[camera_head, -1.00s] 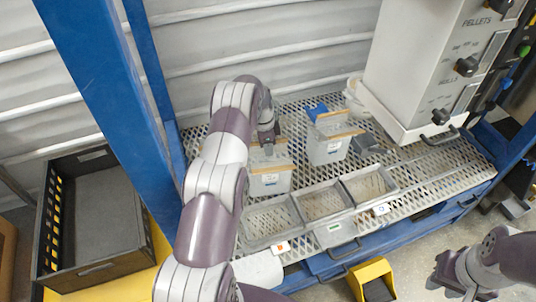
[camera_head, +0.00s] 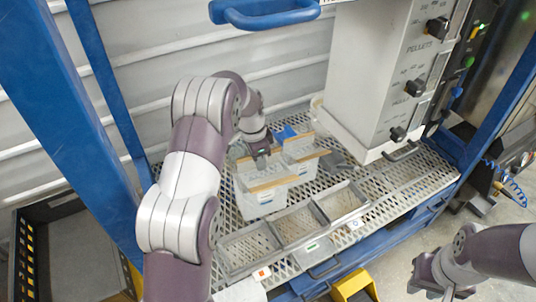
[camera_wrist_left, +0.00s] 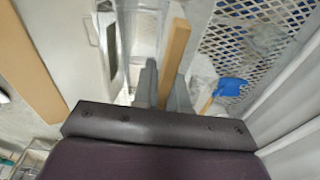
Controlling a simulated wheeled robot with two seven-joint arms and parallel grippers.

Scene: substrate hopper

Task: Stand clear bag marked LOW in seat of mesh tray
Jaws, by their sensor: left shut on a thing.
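My left gripper (camera_head: 262,153) is shut on the wooden top bar of a clear bag; the held bar (camera_wrist_left: 174,60) shows between its fingers in the left wrist view. Another clear bag (camera_head: 262,198) with a wooden bar stands in front of it, partly hiding the held bag. A further bag (camera_head: 303,166) stands to the right. The marking on each bag is too small to read. The mesh tray (camera_head: 284,248) has three compartments, all looking empty, in front of the bags. My right gripper (camera_head: 434,284) is empty and looks open at the lower right, away from the tray.
A grey hopper (camera_head: 375,75) stands behind and to the right. A blue scoop (camera_wrist_left: 229,87) lies on the mesh near the bags. Blue posts (camera_head: 65,110) flank the left side. A dark crate (camera_head: 75,255) sits at lower left, a yellow step (camera_head: 352,284) in front.

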